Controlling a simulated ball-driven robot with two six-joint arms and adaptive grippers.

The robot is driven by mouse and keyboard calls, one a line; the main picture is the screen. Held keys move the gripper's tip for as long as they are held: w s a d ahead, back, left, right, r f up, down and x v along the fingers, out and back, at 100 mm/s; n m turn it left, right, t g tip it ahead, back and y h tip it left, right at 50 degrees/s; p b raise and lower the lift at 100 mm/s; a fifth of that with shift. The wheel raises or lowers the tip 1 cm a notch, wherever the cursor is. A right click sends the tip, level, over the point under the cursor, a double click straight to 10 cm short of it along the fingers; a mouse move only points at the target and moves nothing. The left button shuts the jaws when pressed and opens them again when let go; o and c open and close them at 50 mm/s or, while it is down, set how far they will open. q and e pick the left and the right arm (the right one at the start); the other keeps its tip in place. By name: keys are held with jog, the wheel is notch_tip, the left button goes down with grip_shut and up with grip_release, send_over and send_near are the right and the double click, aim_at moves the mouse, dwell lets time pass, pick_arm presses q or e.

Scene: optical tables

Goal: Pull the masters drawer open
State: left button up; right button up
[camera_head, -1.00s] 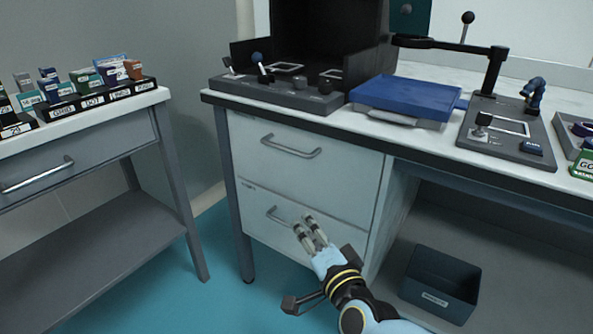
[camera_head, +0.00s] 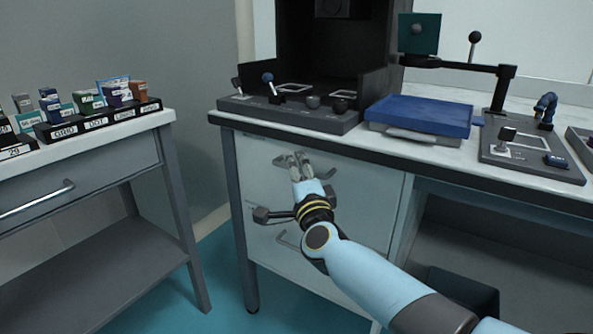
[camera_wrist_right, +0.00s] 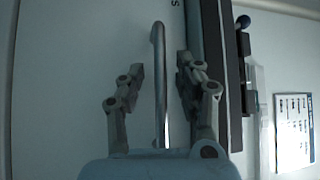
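Under the bench are two stacked white drawers. The upper drawer front (camera_head: 365,190) has a bar handle (camera_wrist_right: 159,85), partly covered by my right gripper in the head view. My right gripper (camera_head: 294,160) is at this upper handle. In the right wrist view, my right gripper (camera_wrist_right: 160,75) is open, with one finger on each side of the handle and gaps visible. Only an end letter of a label (camera_wrist_right: 174,3) shows, so I cannot read the drawer's name. The lower drawer's handle (camera_head: 287,241) is partly hidden by my arm. Both drawers look shut. My left gripper is not in view.
The bench top (camera_head: 375,150) overhangs the drawers and carries a black enclosure (camera_head: 283,50), a blue box (camera_head: 420,113) and a lever stand (camera_head: 530,160). A side table (camera_head: 165,118) with labelled boxes stands left. A dark bin (camera_head: 440,283) sits under the bench.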

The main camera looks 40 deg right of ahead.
grip_shut()
jog(key=shift+f, duration=0.1)
dwell(0.5)
